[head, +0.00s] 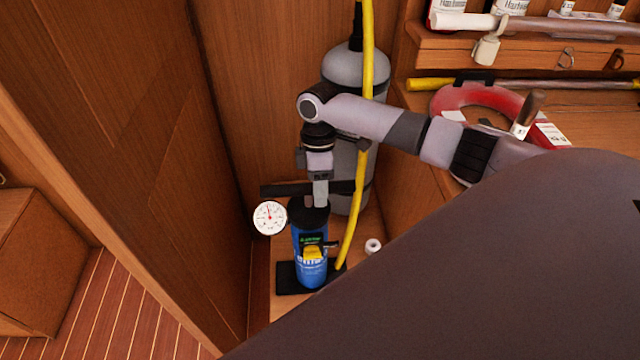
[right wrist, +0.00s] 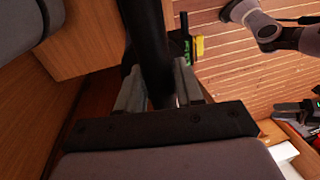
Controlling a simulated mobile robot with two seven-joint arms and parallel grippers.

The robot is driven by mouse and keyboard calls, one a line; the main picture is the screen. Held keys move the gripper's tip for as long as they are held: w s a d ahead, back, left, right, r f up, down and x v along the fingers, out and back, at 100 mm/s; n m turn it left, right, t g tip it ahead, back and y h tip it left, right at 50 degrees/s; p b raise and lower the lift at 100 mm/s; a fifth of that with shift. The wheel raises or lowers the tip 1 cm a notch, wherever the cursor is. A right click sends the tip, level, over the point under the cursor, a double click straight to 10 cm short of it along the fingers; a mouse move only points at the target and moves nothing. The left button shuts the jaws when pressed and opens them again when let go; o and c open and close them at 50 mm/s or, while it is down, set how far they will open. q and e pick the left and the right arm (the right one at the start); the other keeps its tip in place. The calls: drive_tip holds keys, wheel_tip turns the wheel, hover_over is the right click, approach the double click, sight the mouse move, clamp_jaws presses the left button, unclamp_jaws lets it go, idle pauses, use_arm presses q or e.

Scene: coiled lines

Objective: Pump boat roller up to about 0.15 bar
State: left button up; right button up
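A blue hand pump (head: 312,262) stands upright on its black foot plate (head: 292,278) in the corner. Its black T-handle (head: 280,189) sits just above the pump's black top. My right gripper (head: 320,192) comes down from above onto the middle of the handle. In the right wrist view the black handle bar (right wrist: 150,60) runs between the fingers, which appear closed against it. A round white gauge (head: 270,217) is beside the pump top; its needle points roughly upward, but the value is too small to read. I cannot identify the boat roller. My left gripper is not visible.
A yellow hose (head: 361,180) hangs down close to the pump's right. A grey cylinder (head: 356,68) stands behind. A small white ring (head: 373,245) lies right of the pump.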

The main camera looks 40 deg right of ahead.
drive_tip(key=shift+o, duration=0.9)
drive_tip(key=shift+f, duration=0.25)
drive_tip(key=shift+r, duration=0.15)
drive_tip(key=r, duration=0.4)
drive_tip(key=w+r, duration=0.1)
drive_tip(key=r, duration=0.2)
drive_tip(key=shift+w+d, duration=0.1)
drive_tip(key=shift+d, duration=0.25)
drive_tip(key=shift+f, duration=0.1)
